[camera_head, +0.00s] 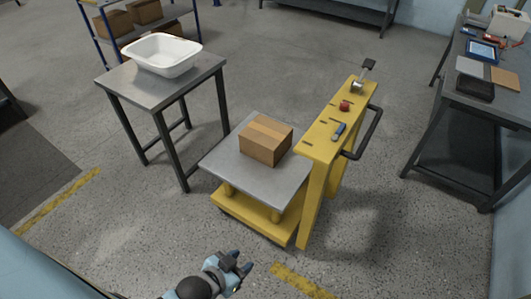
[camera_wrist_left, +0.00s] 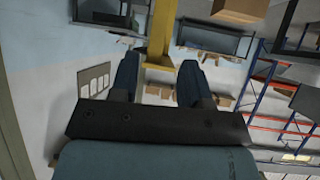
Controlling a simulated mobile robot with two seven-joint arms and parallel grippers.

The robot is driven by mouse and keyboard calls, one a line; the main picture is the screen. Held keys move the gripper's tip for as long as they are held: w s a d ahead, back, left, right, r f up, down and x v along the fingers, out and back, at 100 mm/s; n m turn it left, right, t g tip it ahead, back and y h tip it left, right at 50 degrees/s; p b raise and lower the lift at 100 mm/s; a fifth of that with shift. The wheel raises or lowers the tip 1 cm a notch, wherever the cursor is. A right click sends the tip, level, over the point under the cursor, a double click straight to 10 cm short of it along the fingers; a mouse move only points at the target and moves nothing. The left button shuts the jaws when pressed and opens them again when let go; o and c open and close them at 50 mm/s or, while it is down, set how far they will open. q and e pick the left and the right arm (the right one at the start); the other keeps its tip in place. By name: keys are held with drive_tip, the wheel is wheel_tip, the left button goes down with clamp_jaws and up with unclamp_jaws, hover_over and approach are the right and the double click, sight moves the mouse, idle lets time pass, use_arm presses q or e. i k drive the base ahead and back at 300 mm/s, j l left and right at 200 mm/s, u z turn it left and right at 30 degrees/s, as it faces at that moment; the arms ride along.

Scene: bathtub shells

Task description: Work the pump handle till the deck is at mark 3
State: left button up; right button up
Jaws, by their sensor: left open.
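A yellow lift cart (camera_head: 322,150) stands in the middle of the floor. Its grey deck (camera_head: 228,162) sits low, a little above the yellow base, and carries a cardboard box (camera_head: 266,139). The yellow upright has short dark marks, a red knob (camera_head: 345,106) and a blue lever (camera_head: 339,131). A metal lever with a black grip (camera_head: 369,65), likely the pump handle, stands at its far end. I cannot read which mark the deck is at. My left gripper (camera_head: 241,263) is open and empty, in front of the cart and apart from it. The right gripper is out of view.
A grey table (camera_head: 140,92) with a white basin (camera_head: 162,54) stands left of the cart, higher than the deck. A black push bar (camera_head: 370,132) juts from the upright's right side. A dark workbench (camera_head: 466,106) stands at right. Floor between cart and workbench is clear.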

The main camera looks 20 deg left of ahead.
sight(368, 64)
drive_tip(key=i+l, duration=0.65)
drive_tip(key=l, duration=0.15)
drive_tip(key=i+l+z, duration=0.1)
drive_tip(key=i+l, duration=0.5)
drive_tip(key=l, duration=0.15)
